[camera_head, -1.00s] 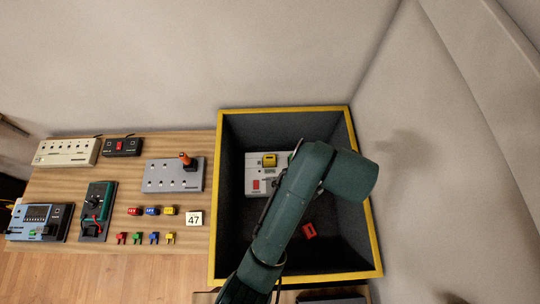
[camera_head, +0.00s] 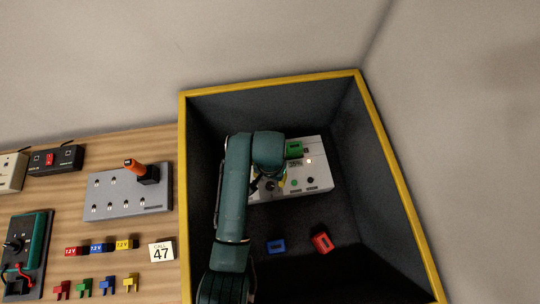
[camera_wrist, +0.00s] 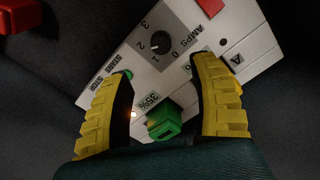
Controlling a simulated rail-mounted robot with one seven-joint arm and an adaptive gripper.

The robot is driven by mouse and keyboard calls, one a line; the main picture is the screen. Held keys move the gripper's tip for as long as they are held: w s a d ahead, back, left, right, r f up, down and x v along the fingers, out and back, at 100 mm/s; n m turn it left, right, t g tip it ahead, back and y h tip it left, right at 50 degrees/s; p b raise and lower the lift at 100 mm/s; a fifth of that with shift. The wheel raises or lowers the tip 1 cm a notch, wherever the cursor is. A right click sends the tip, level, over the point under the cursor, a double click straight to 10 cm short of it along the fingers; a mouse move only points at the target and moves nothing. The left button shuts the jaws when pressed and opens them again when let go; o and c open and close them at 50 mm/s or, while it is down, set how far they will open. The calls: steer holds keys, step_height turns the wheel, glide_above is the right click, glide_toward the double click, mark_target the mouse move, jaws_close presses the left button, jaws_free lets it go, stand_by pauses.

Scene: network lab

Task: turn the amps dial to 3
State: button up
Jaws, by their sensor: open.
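The amps dial (camera_wrist: 160,42) is a round black knob on a grey square of a white panel (camera_wrist: 217,35), with the numbers 0 to 3 around it. A small light mark on the knob seems to face the 2 side, but it is too small to be sure. The panel (camera_head: 320,178) lies in the deep dark box. My gripper (camera_wrist: 162,68) is open and empty. Its yellow fingers are apart, with the dial beyond their tips. In the head view my arm hides the panel's left part, dial included.
The panel carries a green block (camera_wrist: 164,121) beside a 35% label, between my fingers in the wrist view. A blue block (camera_head: 276,246) and a red block (camera_head: 322,242) lie on the box floor. The box's yellow rim (camera_head: 183,170) surrounds my arm. A wooden table stands left.

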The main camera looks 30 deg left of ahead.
mark_target(270, 185)
step_height(270, 185, down, 11)
steer(key=b, duration=0.3)
steer(key=shift+w+r+b, duration=0.15)
steer(key=shift+r+b, duration=0.05)
steer(key=shift+b, duration=0.15)
steer(key=shift+c, duration=0.3)
jaws_close()
